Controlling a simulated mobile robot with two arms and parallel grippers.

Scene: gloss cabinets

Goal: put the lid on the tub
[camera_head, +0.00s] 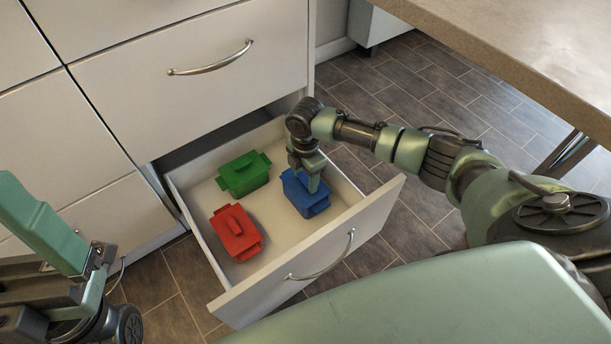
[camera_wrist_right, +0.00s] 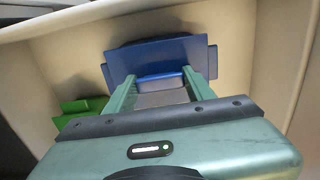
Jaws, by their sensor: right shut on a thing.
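In the head view a blue tub (camera_head: 310,207) sits in the open drawer, towards its right side. My right gripper (camera_head: 309,178) is over it, pointing down. In the right wrist view my right gripper (camera_wrist_right: 160,82) has its fingers on either side of a blue raised handle on a blue lid (camera_wrist_right: 160,55), shut on it. I cannot tell whether the lid rests fully on the tub. A green tub (camera_head: 243,174) and a red tub (camera_head: 236,233) with a ridged top stand left of it. My left gripper (camera_head: 97,282) is outside the drawer at lower left, its jaws unclear.
The drawer (camera_head: 330,255) is pulled out from the white cabinet (camera_head: 150,95), its front and side walls around the tubs. A closed drawer lies above it. A countertop (camera_head: 520,50) juts in at upper right. Dark tiled floor (camera_head: 400,90) is clear beyond my right arm.

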